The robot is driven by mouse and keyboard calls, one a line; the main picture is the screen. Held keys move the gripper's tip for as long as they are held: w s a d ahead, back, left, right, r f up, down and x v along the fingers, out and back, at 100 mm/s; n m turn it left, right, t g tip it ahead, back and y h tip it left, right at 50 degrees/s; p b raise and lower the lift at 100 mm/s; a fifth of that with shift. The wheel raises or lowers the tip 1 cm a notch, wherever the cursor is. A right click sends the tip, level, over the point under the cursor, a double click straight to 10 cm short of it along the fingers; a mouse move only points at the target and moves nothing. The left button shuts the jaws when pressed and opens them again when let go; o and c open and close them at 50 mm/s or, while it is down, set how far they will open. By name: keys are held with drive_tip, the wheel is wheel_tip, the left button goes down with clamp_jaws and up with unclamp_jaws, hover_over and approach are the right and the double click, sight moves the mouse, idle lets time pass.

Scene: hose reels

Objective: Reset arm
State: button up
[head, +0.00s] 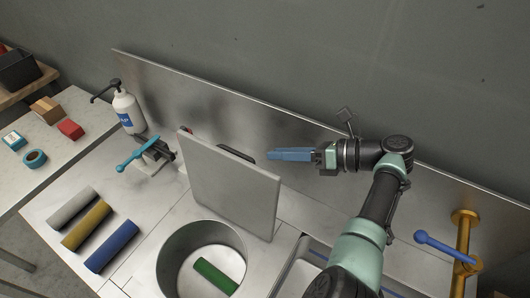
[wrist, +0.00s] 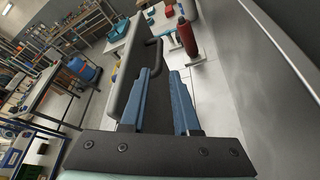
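My gripper (head: 268,155) has blue fingers and sits in the air behind the upright grey panel, in front of the metal backsplash. In the wrist view the two fingers (wrist: 165,72) are apart, with nothing seen between them. The grey panel (head: 235,185) stands on edge on the counter beside the round basin. A black handle (head: 237,153) is on its back side. The handle (wrist: 157,50) shows in the wrist view just beyond the left finger, and I see no grip on it. The panel (wrist: 130,75) is close along the left of the fingers.
A round basin (head: 165,262) holds a green roll (head: 215,277). Grey, yellow and blue rolls (head: 111,247) lie at left. A pump bottle (head: 128,112) and a blue-levered fixture (head: 150,152) stand behind. A brass pipe with a blue lever (head: 464,240) is at right. The metal backsplash (head: 300,125) runs behind.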

drive_tip(key=shift+s+d+r, duration=0.15)
drive_tip(key=shift+d, duration=0.1)
idle(0.4)
